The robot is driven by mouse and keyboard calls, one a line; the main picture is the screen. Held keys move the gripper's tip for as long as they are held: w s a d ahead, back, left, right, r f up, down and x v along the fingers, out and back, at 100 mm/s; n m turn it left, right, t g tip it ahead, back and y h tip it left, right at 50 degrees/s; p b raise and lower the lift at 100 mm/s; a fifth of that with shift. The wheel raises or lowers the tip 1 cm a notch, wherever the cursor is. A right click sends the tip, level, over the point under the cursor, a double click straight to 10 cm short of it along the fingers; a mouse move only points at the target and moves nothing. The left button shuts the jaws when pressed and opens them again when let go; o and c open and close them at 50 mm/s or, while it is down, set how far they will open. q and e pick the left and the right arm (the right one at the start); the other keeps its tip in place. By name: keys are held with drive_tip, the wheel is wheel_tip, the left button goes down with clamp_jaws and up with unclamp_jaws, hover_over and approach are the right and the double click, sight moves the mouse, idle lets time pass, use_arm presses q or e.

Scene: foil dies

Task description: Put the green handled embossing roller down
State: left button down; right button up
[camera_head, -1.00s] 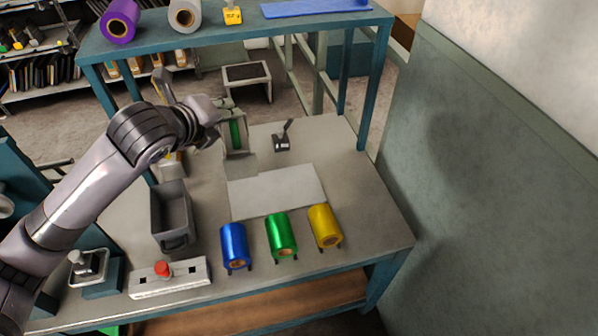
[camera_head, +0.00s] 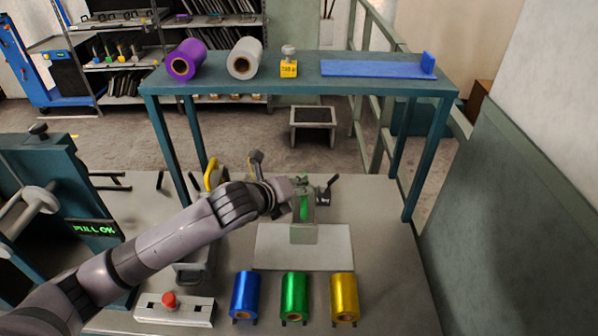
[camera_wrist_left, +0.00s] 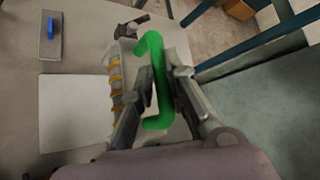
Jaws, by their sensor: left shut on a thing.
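The embossing roller's green handle (camera_head: 304,207) is in my left gripper (camera_head: 303,188), toward the back of the grey workbench (camera_head: 385,290). In the left wrist view the green handle (camera_wrist_left: 154,85) runs between the two fingers of my left gripper (camera_wrist_left: 165,90), which are shut on it. A ridged part with orange bands (camera_wrist_left: 116,85) shows beside the handle. In the head view the roller overlaps the back edge of a pale flat sheet (camera_head: 275,255); whether it touches the surface I cannot tell. My right gripper is out of view.
Blue (camera_head: 245,292), green (camera_head: 295,292) and yellow (camera_head: 343,292) foil rolls stand in front of the sheet. A small black tool (camera_head: 325,196) stands close behind the roller. A control box with a red button (camera_head: 169,301) is front left. A teal shelf (camera_head: 300,84) spans the back.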

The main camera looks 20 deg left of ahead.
sight(299, 206)
use_arm(q)
wheel_tip(299, 206, down, 5)
drive_tip(key=shift+w+f, duration=0.1)
drive_tip(key=shift+d+f, duration=0.1)
drive_tip(key=shift+f, duration=1.95)
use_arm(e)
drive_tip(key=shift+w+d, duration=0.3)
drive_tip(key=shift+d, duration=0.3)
use_arm(q)
drive_tip(key=shift+f, duration=0.1)
drive_tip(key=c, duration=2)
unclamp_jaws()
drive_tip(key=shift+f, duration=0.25)
drive_tip(key=o, duration=0.4)
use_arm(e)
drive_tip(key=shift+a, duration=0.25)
use_arm(q)
drive_tip(key=shift+o, duration=0.2)
drive_tip(key=shift+r, duration=0.15)
drive_tip(key=v, duration=1.2)
drive_tip(key=shift+s+b, duration=0.2)
drive_tip(key=shift+b, duration=0.1)
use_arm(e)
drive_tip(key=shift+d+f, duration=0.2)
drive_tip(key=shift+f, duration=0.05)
